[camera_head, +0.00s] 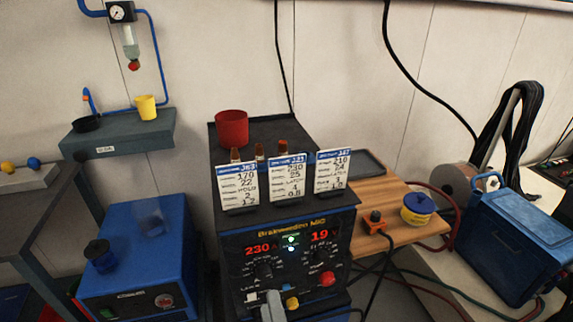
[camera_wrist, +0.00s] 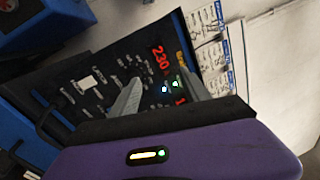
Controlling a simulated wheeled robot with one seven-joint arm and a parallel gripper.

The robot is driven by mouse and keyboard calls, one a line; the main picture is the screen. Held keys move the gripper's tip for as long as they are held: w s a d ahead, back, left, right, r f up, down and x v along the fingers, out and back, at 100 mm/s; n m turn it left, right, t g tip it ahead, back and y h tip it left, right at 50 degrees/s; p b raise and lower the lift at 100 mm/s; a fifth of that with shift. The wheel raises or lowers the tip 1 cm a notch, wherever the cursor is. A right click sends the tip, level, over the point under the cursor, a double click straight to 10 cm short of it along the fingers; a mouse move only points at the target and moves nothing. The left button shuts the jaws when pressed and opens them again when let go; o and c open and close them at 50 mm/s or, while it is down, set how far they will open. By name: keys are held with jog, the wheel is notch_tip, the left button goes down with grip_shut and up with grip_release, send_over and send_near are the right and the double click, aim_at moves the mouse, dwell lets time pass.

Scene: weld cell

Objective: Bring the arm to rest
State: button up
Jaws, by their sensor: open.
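My gripper (camera_wrist: 158,84) shows in the wrist view with its two grey fingers apart and nothing between them. It points at the dark front panel of the welding machine (camera_wrist: 110,80), which has red digits and two small lights. In the head view, a grey finger of my gripper (camera_head: 272,304) shows at the bottom edge, in front of the lower part of the welding machine's panel (camera_head: 290,240). The rest of my arm is out of the head view. I cannot tell whether the fingertips touch the panel.
Three cards (camera_head: 236,188) and a red cup (camera_head: 231,127) stand on the machine. A blue unit (camera_head: 140,250) is at left, below a shelf (camera_head: 110,140) with a yellow cup (camera_head: 146,107).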

jog(key=s+d+r+n+g+h+p, duration=0.1)
jog(key=s+d+n, duration=0.4)
jog(key=s, duration=0.5)
jog(key=s+d+r+n+g+h+p, duration=0.2)
jog(key=s+d+r+n, duration=0.2)
jog(key=s+d, duration=0.6)
jog(key=s+d+r+n+g+h+p, duration=0.1)
jog(key=s+d+r+n, duration=0.1)
jog(key=s+d+n, duration=0.6)
jog(key=shift+s+r+g+h+p, duration=0.3)
jog(key=shift+s+h+p, duration=0.1)
jog(key=shift+s, duration=0.75)
